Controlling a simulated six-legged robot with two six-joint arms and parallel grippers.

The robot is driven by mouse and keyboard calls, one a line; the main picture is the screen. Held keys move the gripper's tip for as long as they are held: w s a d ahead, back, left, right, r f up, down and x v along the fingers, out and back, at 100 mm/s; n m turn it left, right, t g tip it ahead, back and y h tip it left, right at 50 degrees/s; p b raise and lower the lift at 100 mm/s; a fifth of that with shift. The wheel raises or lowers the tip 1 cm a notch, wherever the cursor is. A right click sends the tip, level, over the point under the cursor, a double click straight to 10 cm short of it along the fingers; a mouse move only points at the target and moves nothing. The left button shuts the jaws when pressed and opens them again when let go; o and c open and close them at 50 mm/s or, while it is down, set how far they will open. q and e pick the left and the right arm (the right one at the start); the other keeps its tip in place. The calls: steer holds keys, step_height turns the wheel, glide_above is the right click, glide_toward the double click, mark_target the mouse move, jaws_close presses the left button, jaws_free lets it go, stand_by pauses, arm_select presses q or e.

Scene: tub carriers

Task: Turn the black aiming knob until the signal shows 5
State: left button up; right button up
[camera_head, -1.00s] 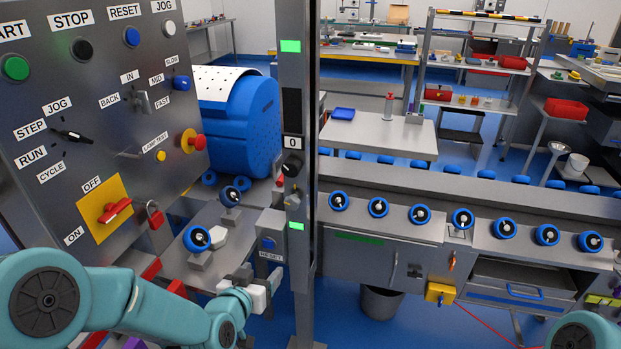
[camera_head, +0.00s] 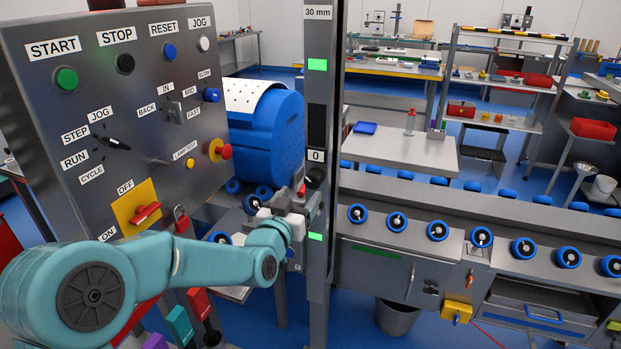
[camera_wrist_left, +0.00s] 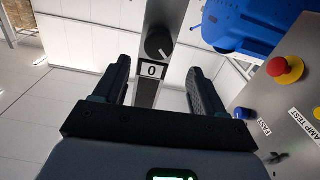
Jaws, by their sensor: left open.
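The black aiming knob (camera_head: 315,178) sits on the grey upright post, just below the small signal window (camera_head: 316,156), which reads 0. In the left wrist view the knob (camera_wrist_left: 158,44) shows beyond the fingertips, with the 0 window (camera_wrist_left: 151,71) beside it. My left gripper (camera_head: 305,196) is by the post, close to the knob. In the left wrist view my left gripper (camera_wrist_left: 160,80) is open, its two dark fingers on either side of the line to the knob, with nothing between them. My right gripper is not in view.
The grey control panel (camera_head: 105,120) with its buttons and a red emergency stop (camera_head: 225,152) stands left of the post. A blue drum (camera_head: 268,130) is behind. A conveyor with several blue rollers (camera_head: 437,231) runs to the right.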

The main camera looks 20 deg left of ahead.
mark_target(311, 181)
arm_select(q)
steer(key=w, duration=0.2)
steer(key=w+p, duration=0.1)
steer(key=w, duration=0.4)
steer(key=shift+w+d+p, duration=0.1)
steer(key=shift+d+p, duration=0.15)
steer(key=shift+p, duration=0.05)
